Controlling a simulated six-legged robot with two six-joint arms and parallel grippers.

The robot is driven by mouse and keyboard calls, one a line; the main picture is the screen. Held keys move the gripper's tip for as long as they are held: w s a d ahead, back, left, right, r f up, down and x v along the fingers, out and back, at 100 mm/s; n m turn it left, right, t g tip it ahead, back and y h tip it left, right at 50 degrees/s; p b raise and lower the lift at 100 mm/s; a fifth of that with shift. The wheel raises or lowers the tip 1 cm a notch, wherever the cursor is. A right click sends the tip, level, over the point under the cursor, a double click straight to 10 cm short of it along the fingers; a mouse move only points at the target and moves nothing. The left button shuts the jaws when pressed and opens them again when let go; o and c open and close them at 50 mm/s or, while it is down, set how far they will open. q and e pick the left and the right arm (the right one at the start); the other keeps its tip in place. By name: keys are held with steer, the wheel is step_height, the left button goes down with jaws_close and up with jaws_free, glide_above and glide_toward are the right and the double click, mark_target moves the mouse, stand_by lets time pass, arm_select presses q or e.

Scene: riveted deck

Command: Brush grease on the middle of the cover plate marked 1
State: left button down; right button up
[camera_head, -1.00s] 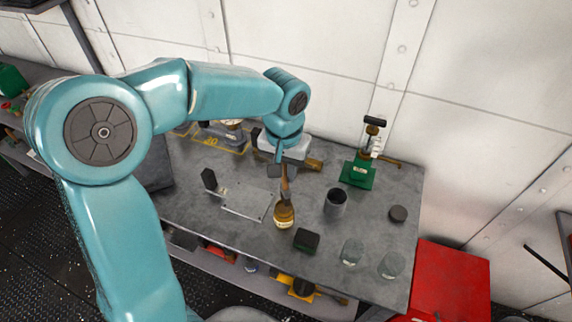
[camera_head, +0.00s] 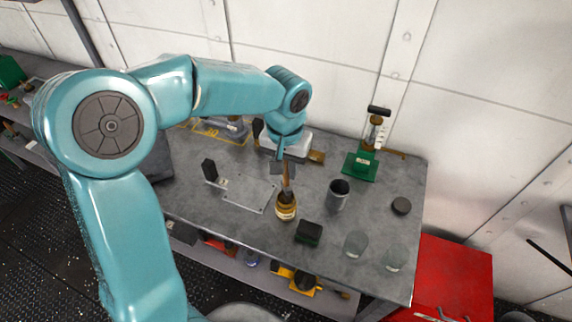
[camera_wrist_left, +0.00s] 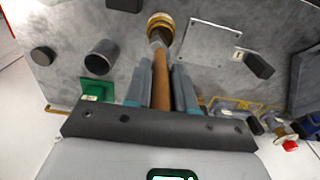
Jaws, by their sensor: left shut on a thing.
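My left gripper (camera_head: 286,168) is shut on the wooden handle of a brush (camera_wrist_left: 160,80), which points down. The brush's dark bristle end is at the mouth of an amber jar with a pale label (camera_head: 286,209). How deep the bristles sit is hard to tell. The jar's rim also shows in the wrist view (camera_wrist_left: 160,20). The flat grey cover plate (camera_head: 250,194) lies on the bench just left of the jar. A small tag marked 1 (camera_wrist_left: 238,53) is beside the plate, at a black block (camera_wrist_left: 259,65). My right gripper is not in view.
Right of the jar stand a dark cup (camera_head: 338,195), a black box (camera_head: 309,232), clear glasses (camera_head: 356,243) and a dark puck (camera_head: 401,205). A green stand (camera_head: 361,167) is behind. A red cabinet (camera_head: 455,275) is beyond the bench's right end.

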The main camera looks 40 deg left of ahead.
arm_select(q)
steer(key=shift+a+f, duration=0.1)
steer(key=shift+f, duration=0.15)
steer(key=shift+s+f+b, duration=0.1)
steer(key=shift+f+b, duration=0.25)
steer(key=shift+b, duration=0.15)
stand_by(1.2)
